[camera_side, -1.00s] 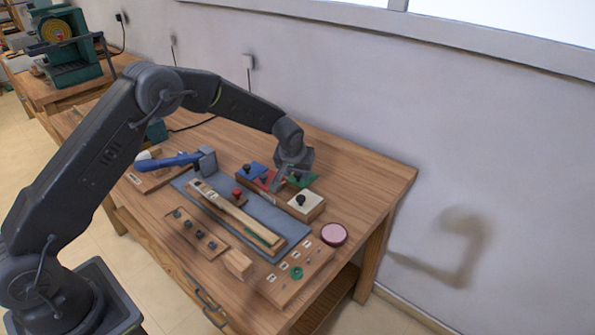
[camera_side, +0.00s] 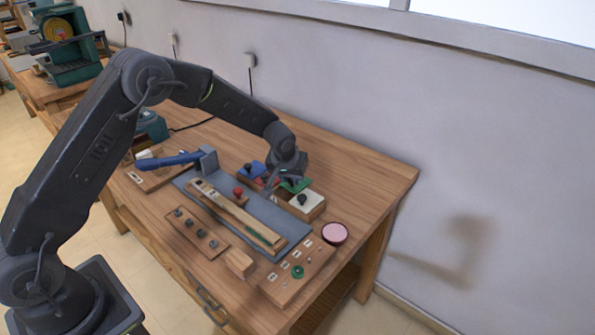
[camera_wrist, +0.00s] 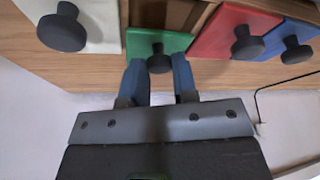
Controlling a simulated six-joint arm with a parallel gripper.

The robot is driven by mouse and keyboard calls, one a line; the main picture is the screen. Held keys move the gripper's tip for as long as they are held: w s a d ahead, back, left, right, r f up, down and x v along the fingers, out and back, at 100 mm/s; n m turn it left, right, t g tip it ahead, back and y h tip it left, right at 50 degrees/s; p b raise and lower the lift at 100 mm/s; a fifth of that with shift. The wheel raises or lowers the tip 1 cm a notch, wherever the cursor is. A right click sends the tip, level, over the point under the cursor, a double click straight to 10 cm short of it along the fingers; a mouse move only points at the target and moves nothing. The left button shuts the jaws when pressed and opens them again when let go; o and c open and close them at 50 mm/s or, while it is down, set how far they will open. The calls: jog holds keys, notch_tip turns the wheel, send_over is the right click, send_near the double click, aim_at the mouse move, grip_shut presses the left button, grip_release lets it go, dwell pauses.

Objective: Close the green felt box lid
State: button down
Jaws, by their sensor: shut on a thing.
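In the wrist view my two blue-grey fingers (camera_wrist: 160,72) are shut on the dark knob (camera_wrist: 159,62) of the green lid (camera_wrist: 137,45). An open wooden compartment (camera_wrist: 164,13) shows just beyond this lid, so the lid does not cover it fully. My gripper hides part of the lid and box in the side view.
The white lid (camera_wrist: 97,25) lies on one side of the green lid; the red lid (camera_wrist: 222,30) and blue lid (camera_wrist: 288,42) lie on the other. A grey mat (camera_side: 262,212) with a wooden piece lies in front. A pink round tin (camera_side: 335,233) stands to the right.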

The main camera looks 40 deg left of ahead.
jog(key=shift+s, duration=2.15)
jog(key=c, duration=0.9)
grip_release()
jog(key=v, duration=1.3)
jog(key=shift+s+r, duration=0.2)
jog(key=shift+r, duration=0.15)
